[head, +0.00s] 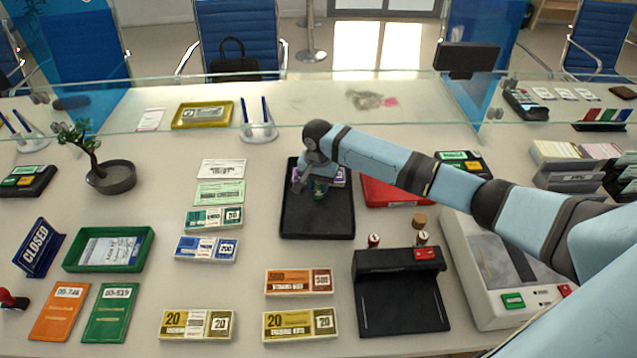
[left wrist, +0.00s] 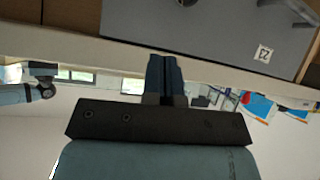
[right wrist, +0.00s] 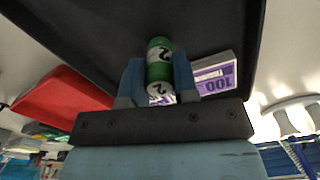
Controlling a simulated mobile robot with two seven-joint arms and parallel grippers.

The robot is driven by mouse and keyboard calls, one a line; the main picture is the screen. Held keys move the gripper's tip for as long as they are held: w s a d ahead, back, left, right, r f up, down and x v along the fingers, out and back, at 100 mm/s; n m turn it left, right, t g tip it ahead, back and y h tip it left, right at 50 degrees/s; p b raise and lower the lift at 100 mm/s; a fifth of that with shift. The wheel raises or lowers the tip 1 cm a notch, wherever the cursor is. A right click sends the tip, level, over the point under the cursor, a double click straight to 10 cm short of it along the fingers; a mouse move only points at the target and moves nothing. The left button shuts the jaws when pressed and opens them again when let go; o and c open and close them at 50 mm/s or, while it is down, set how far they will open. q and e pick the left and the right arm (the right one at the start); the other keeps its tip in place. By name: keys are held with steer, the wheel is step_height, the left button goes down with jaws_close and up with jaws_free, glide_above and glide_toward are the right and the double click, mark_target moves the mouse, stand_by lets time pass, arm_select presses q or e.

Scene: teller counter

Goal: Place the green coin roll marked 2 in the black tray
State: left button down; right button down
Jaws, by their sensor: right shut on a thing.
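The green coin roll marked 2 (right wrist: 158,62) has a white band and stands between the fingers of my right gripper (right wrist: 158,80), which is shut on it. In the head view my right gripper (head: 316,188) is over the black tray (head: 318,224), with a bit of the green roll (head: 320,187) showing below it. A purple 100 note bundle (right wrist: 212,76) lies in the tray beside the roll. I cannot tell whether the roll touches the tray floor. My left gripper (left wrist: 165,75) shows only in the left wrist view; its fingers are together and empty.
A red tray (head: 380,192) is just right of the black tray. A black stand (head: 402,300) with small rolls behind it is in front. Note bundles (head: 298,281) lie in front and to the left. A glass screen (head: 300,112) crosses behind.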

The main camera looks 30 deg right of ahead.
steer(key=c, duration=0.9)
jaws_free()
step_height(320, 180, up, 12)
steer(key=shift+r+p, duration=0.15)
steer(key=shift+p, duration=0.2)
